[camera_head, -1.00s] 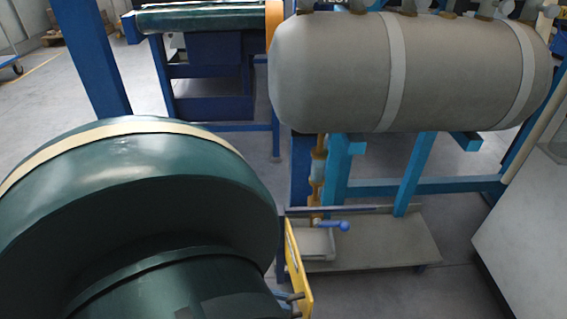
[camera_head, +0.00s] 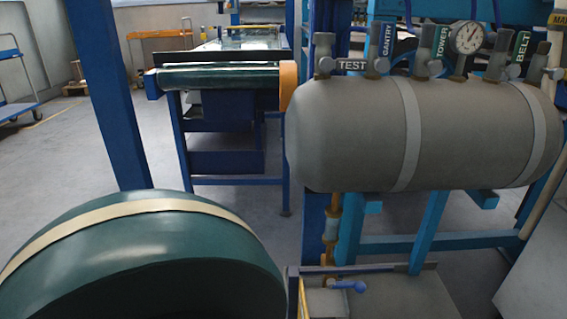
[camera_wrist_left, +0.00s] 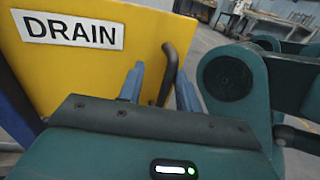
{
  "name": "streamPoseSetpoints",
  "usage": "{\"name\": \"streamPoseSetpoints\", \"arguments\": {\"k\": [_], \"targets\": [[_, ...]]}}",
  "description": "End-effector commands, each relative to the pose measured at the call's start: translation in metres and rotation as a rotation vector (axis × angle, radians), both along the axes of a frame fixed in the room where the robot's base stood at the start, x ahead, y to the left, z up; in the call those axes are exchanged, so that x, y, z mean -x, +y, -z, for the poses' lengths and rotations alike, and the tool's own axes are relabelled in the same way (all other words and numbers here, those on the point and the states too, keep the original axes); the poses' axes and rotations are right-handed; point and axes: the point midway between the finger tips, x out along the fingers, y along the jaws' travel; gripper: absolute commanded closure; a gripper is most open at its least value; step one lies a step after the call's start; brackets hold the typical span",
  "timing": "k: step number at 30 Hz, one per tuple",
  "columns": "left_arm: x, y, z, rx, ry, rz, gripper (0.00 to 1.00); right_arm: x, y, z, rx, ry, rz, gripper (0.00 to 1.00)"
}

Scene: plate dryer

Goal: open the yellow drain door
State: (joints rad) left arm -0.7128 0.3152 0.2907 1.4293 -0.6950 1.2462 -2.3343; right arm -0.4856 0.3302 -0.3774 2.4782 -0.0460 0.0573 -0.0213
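The yellow drain door (camera_wrist_left: 85,75) fills the left of the left wrist view, with a white DRAIN label (camera_wrist_left: 68,30) at its upper left. A dark bent handle (camera_wrist_left: 169,72) stands at its right edge. My left gripper (camera_wrist_left: 161,84) is open, its two fingers apart with the handle showing between them. I cannot tell whether either finger touches it. In the head view only a thin edge of the door (camera_head: 303,302) shows at the bottom, and the left gripper is out of frame. My right gripper is in neither view.
A grey tank (camera_head: 355,130) with labelled valves and a gauge (camera_head: 467,38) hangs at right. Below it are a blue-handled valve (camera_head: 347,286) and a metal tray (camera_head: 410,295). A blue post (camera_head: 105,100) stands at left. Open floor lies beyond it.

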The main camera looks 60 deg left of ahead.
Motion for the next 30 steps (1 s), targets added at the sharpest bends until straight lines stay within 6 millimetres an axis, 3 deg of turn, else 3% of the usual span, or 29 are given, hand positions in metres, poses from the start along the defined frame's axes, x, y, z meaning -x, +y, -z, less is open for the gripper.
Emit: {"name": "streamPoseSetpoints", "arguments": {"k": [3,20,25,30], "targets": [[-0.003,0.004,0.000,-0.007,-0.001,-0.013,0.66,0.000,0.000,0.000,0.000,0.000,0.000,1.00],[0.001,0.003,0.000,-0.004,0.002,-0.008,0.66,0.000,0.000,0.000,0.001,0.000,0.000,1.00],[0.016,0.015,0.000,-0.005,0.006,-0.009,0.66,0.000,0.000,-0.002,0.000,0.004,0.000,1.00],[0.045,0.039,0.000,-0.005,0.006,-0.009,0.66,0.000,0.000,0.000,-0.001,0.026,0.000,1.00]]}}
